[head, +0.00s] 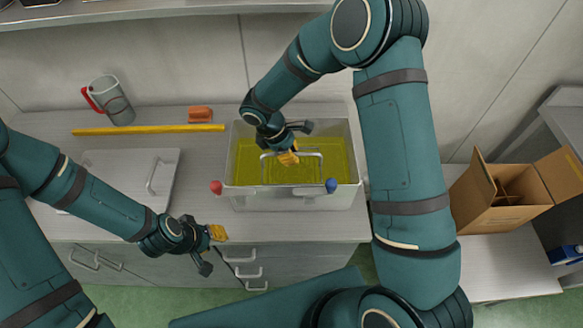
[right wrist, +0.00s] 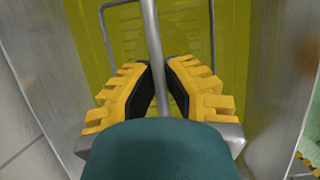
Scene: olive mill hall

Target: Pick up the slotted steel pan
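The slotted steel pan (head: 250,172) lies low inside a grey metal bin (head: 290,200), under yellow-green liquid. Its slots also show faintly in the right wrist view (right wrist: 186,45). A thin steel handle (head: 312,154) rises from it. My right gripper (head: 288,158) reaches down into the bin at the handle. In the right wrist view the handle bar (right wrist: 154,45) runs between its two close fingers (right wrist: 160,72), which look shut on it. My left gripper (head: 217,232) is empty in front of the counter, left of the bin; its finger gap is unclear.
A red knob (head: 216,187) and a blue knob (head: 331,185) are at the bin's front corners. On the counter are a pale lidded panel (head: 125,172), a yellow bar (head: 150,130), a red-handled jug (head: 112,100) and an orange block (head: 200,114). An open carton (head: 500,217) stands right.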

